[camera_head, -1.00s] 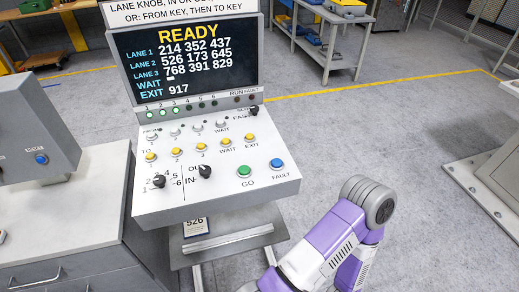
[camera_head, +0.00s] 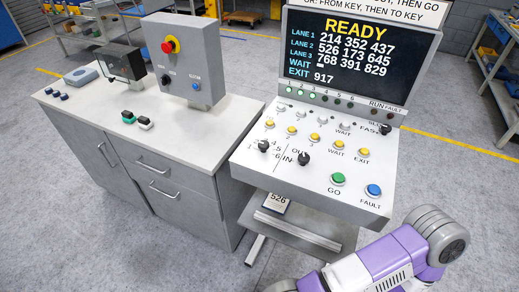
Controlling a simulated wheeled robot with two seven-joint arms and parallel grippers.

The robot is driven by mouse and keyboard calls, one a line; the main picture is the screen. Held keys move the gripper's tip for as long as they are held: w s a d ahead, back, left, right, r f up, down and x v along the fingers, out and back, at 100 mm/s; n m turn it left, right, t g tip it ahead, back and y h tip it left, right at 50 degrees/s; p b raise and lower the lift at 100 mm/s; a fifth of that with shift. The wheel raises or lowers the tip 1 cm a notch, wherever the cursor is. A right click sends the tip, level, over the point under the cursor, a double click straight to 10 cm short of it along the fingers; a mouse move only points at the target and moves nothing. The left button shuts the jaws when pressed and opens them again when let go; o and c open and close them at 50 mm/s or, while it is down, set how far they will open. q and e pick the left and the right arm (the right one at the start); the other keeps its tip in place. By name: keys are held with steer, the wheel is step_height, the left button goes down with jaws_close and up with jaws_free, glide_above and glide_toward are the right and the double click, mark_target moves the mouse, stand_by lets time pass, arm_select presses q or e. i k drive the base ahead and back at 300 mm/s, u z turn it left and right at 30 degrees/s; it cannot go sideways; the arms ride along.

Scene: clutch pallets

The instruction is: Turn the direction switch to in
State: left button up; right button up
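The direction switch (camera_head: 304,159) is a small black knob on the sloping white face of the console (camera_head: 350,208). The labels OUT and IN stand just left of it, OUT above and IN below. Which label its pointer faces is too small to tell. Another black knob (camera_head: 263,146), among lane numbers, is further left. The screen (camera_head: 340,55) reads READY, with three lanes of numbers, WAIT with a dash, and EXIT 917. A purple and white arm of mine (camera_head: 390,262) shows at the lower right, apart from the console. Neither gripper is in view.
Yellow buttons (camera_head: 315,138), a green GO button (camera_head: 338,179) and a blue FAULT button (camera_head: 374,190) sit close to the switch. A grey cabinet (camera_head: 190,150) with a red emergency stop (camera_head: 170,45) stands left. Open floor lies at the right.

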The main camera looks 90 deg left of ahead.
mark_target(303, 158)
steer(key=u, duration=2.25)
